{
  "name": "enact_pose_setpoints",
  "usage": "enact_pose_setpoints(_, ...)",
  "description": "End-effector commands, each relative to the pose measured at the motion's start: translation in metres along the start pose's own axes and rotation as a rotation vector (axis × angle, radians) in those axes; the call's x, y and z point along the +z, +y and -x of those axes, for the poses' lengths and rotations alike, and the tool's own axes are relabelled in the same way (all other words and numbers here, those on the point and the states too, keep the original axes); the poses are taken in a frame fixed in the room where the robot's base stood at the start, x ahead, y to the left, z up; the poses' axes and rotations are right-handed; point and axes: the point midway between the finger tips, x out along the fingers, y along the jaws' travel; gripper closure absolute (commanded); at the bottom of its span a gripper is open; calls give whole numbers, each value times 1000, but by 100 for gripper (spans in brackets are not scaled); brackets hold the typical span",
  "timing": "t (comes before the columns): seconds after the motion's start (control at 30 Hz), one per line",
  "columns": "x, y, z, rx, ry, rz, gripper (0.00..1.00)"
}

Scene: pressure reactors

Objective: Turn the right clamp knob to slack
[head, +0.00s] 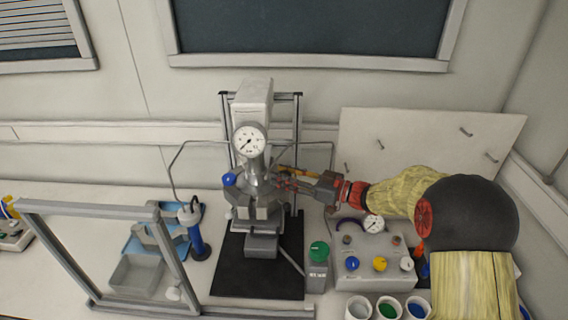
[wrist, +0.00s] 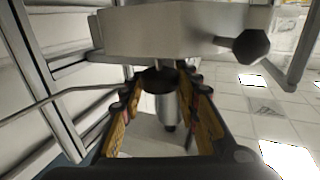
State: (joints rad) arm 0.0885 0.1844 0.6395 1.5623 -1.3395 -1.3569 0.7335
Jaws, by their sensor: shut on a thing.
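The pressure reactor (head: 250,206) stands on a black base, with a round gauge (head: 249,140) on top. My gripper (head: 284,182) reaches in from the right to the right side of its head. In the wrist view my gripper (wrist: 160,88) has its orange-sided fingers closed around the dark right clamp knob (wrist: 158,80), below a pale block (wrist: 175,32). A metal cylinder (wrist: 168,106) shows between the fingers. The fingers partly hide the knob, and its turn angle cannot be told. In the head view the fingers cover the knob.
A dark knob (wrist: 247,46) juts out at the right in the wrist view. A control box (head: 375,262) with coloured knobs and a green-topped box (head: 318,258) stand below my arm. A metal frame (head: 115,212) and a blue tray (head: 160,237) stand at the left.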

Motion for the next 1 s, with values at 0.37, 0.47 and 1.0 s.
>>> enact_pose_setpoints(0.37,-2,2,-1,-349,0,3,94)
enact_pose_setpoints(0.47,-2,2,-1,-440,0,4,94)
enact_pose_setpoints(1.0,-1,1,-1,-786,0,5,94)
